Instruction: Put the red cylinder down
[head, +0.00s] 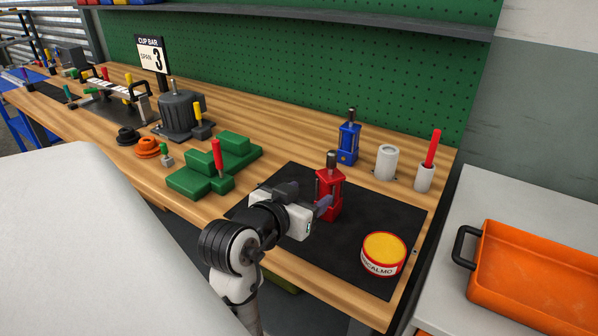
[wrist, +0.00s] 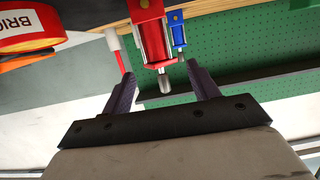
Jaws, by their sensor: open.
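The red cylinder (head: 329,197) is a blocky red body with a silver rod on top. It stands upright on the black mat (head: 372,217). My gripper (head: 322,206) is beside it on its near left side, with fingers toward its body. In the wrist view, which is upside down, the open fingers (wrist: 161,72) lie left and right of the red cylinder (wrist: 150,30), with a gap on each side. The fingers partly hide its lower body in the head view.
A yellow-topped round tin (head: 383,252) stands on the mat's right. A blue cylinder (head: 348,139), white cup (head: 386,162) and white holder with a red stick (head: 428,164) stand behind. Green stepped blocks (head: 215,165) are left. An orange tray (head: 530,270) is at right.

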